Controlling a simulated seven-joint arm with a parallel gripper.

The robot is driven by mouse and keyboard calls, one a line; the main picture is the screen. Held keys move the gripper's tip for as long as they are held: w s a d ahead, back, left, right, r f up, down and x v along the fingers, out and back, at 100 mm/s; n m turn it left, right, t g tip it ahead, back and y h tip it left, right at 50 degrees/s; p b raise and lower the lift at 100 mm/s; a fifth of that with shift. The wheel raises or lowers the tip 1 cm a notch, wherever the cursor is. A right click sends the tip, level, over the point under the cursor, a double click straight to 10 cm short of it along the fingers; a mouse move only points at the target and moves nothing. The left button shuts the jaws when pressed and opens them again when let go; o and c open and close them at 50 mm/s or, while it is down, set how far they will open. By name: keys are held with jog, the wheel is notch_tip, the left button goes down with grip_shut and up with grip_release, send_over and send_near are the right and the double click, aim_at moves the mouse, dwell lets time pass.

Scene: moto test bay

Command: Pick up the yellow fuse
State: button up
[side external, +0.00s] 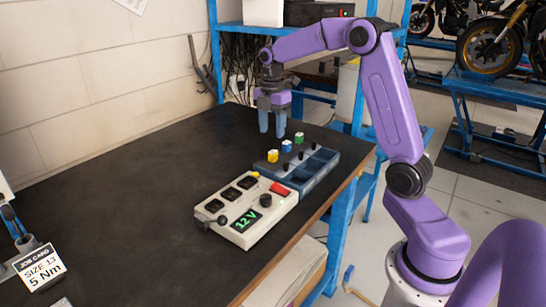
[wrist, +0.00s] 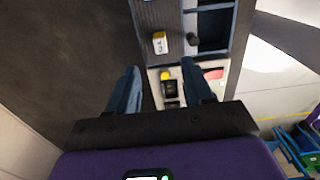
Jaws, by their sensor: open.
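The yellow fuse (side external: 273,156) is a small block with a yellow top, at the near end of a row of fuses along the left side of the blue-grey tray (side external: 326,171). In the wrist view the yellow fuse (wrist: 160,44) shows its white marked side, beyond and between my fingertips. My gripper (side external: 272,130) is open, empty and pointing down, above the bench and behind the fuses. In the wrist view my gripper (wrist: 161,74) has its two blue fingers spread apart, not touching the fuse.
A blue fuse (side external: 286,146) and a green fuse (side external: 299,138) stand behind the yellow one. Black posts stand in the tray. A white 12 V tester (side external: 212,190) with a yellow knob (side external: 255,174) sits in front. The bench (side external: 130,190) is mostly clear to the left.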

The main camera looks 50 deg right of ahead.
aim_at(273, 151)
jog(key=shift+d+f, duration=0.15)
jog(key=shift+f, duration=3.7)
jog(key=shift+c, duration=0.3)
grip_shut()
